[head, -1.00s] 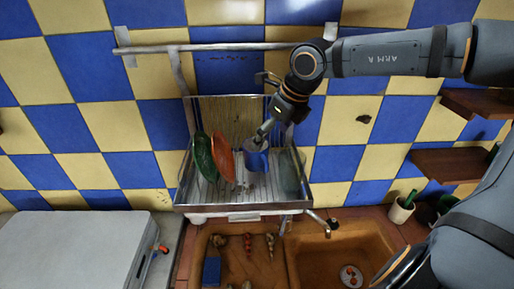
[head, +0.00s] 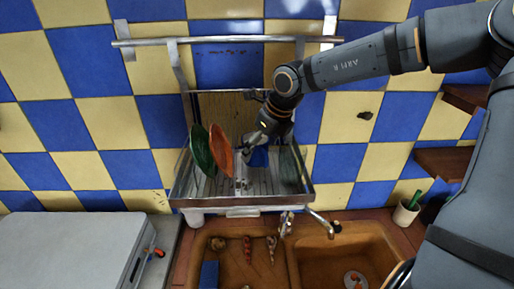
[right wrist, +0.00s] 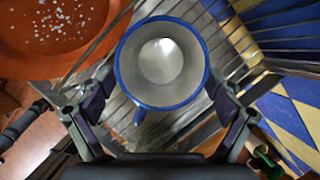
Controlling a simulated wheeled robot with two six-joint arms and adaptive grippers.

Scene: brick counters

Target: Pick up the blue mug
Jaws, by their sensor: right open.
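The blue mug (head: 259,157) stands in the metal dish rack (head: 240,212), partly hidden behind my right gripper (head: 246,160) in the head view. In the right wrist view the mug (right wrist: 162,62) shows from above, with a blue rim, a pale empty inside and its handle toward the bottom of the picture. My right gripper (right wrist: 160,98) is open, with one finger on each side of the mug's near part. I see no clear contact between the fingers and the mug. My left gripper is out of view.
A green plate (head: 202,150) and an orange plate (head: 221,151) stand upright in the rack, left of the mug. A clear glass (head: 291,172) stands at its right. The sink (head: 335,250) lies below in front. A rail (head: 220,41) runs along the wall above.

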